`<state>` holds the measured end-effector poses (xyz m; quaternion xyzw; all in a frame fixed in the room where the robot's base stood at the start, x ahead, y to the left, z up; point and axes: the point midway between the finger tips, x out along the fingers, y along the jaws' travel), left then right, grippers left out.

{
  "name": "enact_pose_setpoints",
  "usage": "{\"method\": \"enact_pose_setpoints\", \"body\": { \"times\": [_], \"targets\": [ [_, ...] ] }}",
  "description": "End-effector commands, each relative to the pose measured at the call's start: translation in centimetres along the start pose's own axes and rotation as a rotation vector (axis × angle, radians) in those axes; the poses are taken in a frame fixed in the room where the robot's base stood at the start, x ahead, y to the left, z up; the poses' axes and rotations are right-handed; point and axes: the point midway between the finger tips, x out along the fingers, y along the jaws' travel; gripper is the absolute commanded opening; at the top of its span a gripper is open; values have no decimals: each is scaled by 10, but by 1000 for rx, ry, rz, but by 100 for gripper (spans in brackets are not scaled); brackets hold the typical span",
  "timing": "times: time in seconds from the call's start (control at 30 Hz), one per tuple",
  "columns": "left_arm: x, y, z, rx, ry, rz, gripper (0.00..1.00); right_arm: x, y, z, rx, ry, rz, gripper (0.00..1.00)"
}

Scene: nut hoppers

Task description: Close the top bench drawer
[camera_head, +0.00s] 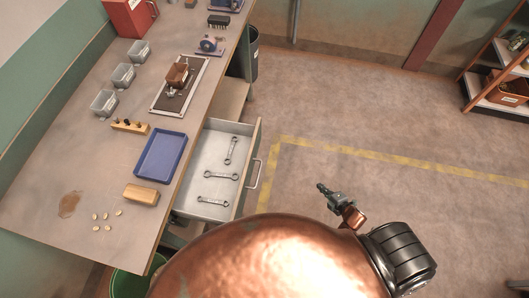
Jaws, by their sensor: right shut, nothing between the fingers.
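The top bench drawer (244,141) is pulled out from under the right edge of the workbench (60,145). Several wrenches lie inside it. Its metal handle (254,174) is on the front panel, facing right. My right gripper (322,187) is over the open floor, to the right of the handle and apart from it. It is shut and empty, with its fingertips pointing up and left. My left gripper is not in view. My copper-coloured body hides the area below the drawer's near end.
A blue tray (161,157), a wooden block (141,195), several nuts and grey bins (104,103) sit on the bench. A green bin (129,284) stands at the near end. The floor right of the drawer is clear up to a shelf (497,105).

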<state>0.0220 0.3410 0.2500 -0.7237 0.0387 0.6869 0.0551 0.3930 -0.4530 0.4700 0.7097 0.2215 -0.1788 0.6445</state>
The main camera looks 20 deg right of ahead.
Motion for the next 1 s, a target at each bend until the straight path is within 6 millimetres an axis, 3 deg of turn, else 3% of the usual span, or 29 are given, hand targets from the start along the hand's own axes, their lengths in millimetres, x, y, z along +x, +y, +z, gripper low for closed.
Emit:
{"method": "enact_pose_setpoints", "body": {
  "times": [0.03,0.1,0.2,0.3,0.43,0.6,0.77,1.0],
  "targets": [
    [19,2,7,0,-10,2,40,14,54,-4,-242,76,129,0],
    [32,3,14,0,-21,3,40,14,125,-26,-581,163,312,0],
    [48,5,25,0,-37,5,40,-5,198,-68,-1018,248,566,0],
    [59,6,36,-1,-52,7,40,-31,240,-108,-1360,297,793,0],
    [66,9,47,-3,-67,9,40,-60,263,-143,-1644,328,1006,0],
    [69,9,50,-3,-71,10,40,-75,272,-162,-1778,335,1121,0],
    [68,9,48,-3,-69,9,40,-66,279,-179,-1783,333,1130,0],
    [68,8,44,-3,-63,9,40,-39,291,-218,-1779,333,1128,0]
  ]
}}
